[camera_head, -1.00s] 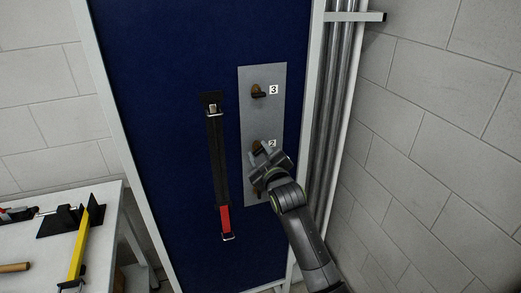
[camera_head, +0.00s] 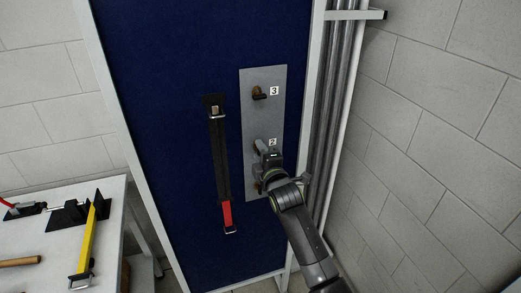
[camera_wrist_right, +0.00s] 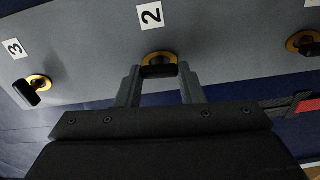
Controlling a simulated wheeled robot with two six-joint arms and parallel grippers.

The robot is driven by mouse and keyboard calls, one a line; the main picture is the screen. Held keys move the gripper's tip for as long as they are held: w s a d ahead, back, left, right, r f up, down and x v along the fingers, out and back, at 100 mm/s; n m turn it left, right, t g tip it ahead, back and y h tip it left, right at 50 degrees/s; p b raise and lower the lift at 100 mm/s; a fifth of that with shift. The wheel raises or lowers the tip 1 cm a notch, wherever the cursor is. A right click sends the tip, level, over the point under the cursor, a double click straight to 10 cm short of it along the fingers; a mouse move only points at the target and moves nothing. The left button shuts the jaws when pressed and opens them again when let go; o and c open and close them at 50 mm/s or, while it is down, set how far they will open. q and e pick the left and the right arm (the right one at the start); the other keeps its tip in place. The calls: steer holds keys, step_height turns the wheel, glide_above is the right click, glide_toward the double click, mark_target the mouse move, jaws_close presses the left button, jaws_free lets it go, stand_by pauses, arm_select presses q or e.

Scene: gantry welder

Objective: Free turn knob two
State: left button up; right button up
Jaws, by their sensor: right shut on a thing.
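Knob two is a black bar handle on a round brass base (camera_wrist_right: 158,71), below the label "2" in the right wrist view. It is mounted on a grey plate (camera_head: 264,116) on a blue panel. My right gripper (camera_wrist_right: 159,84) has one finger on each side of the black handle and is shut on it. In the head view my right gripper (camera_head: 261,149) is at the plate beside label "2" and mostly hides the knob. My left gripper is out of view.
Knob three (camera_head: 260,92) is above on the plate. A black strap with a red end (camera_head: 226,213) hangs left of it. Pipes (camera_head: 339,110) and a block wall stand right. A white table (camera_head: 48,247) with tools is at lower left.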

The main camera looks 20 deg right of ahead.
steer(key=shift+n, duration=0.6)
steer(key=o, duration=1)
steer(key=shift+s+d+b, duration=0.15)
steer(key=shift+s+b, duration=1.05)
steer(key=shift+s, duration=3.15)
steer(key=shift+s+d+b, duration=0.15)
steer(key=shift+s+b, duration=1.05)
steer(key=shift+s, duration=3.15)
